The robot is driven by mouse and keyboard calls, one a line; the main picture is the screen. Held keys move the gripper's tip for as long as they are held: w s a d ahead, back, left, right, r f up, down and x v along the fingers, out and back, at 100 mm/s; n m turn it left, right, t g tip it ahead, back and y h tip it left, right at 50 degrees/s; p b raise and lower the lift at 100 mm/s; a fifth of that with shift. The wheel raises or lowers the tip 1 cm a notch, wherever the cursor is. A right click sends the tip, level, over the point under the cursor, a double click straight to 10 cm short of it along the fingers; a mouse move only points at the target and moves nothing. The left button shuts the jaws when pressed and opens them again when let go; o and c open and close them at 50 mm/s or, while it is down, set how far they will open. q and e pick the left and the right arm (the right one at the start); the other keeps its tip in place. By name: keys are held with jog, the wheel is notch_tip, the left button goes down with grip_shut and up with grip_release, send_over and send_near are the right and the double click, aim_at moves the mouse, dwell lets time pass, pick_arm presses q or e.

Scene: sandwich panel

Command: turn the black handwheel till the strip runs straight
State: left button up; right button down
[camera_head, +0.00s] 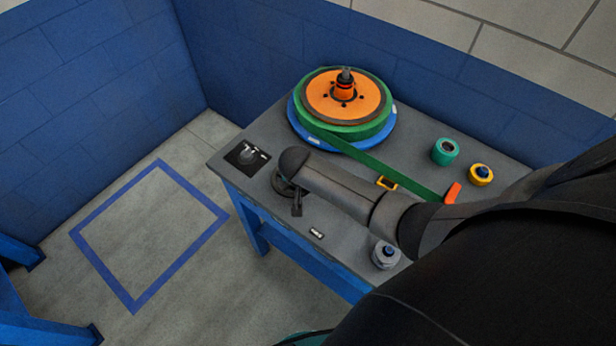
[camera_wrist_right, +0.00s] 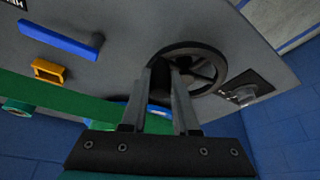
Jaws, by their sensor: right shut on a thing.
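The black handwheel (camera_wrist_right: 212,60) lies on the grey tabletop in the right wrist view. In the head view my right arm covers most of it. My right gripper (camera_wrist_right: 172,70) is shut on a dark part at the near left side of the wheel; I cannot tell if that is rim or handle. The green strip (camera_head: 362,157) leaves the green and orange reel (camera_head: 346,105) and runs down right past a small yellow frame (camera_head: 386,183) to an orange piece (camera_head: 452,194). The strip (camera_wrist_right: 65,102) also shows in the wrist view. My left gripper is out of view.
On the grey table (camera_head: 225,165) stand a black knob panel (camera_head: 246,156), a green roll (camera_head: 445,151), a yellow roll (camera_head: 480,175) and a grey roll (camera_head: 385,256). Blue walls close in behind. A blue floor square (camera_head: 120,300) lies left; that floor is clear.

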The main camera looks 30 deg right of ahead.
jog(key=shift+a, duration=0.35)
jog(key=c, duration=0.9)
grip_release()
jog(key=shift+o, duration=1.1)
jog(key=shift+d, duration=0.15)
jog(key=p+v, duration=0.3)
jog(key=v, duration=1.2)
jog(key=shift+r, duration=0.1)
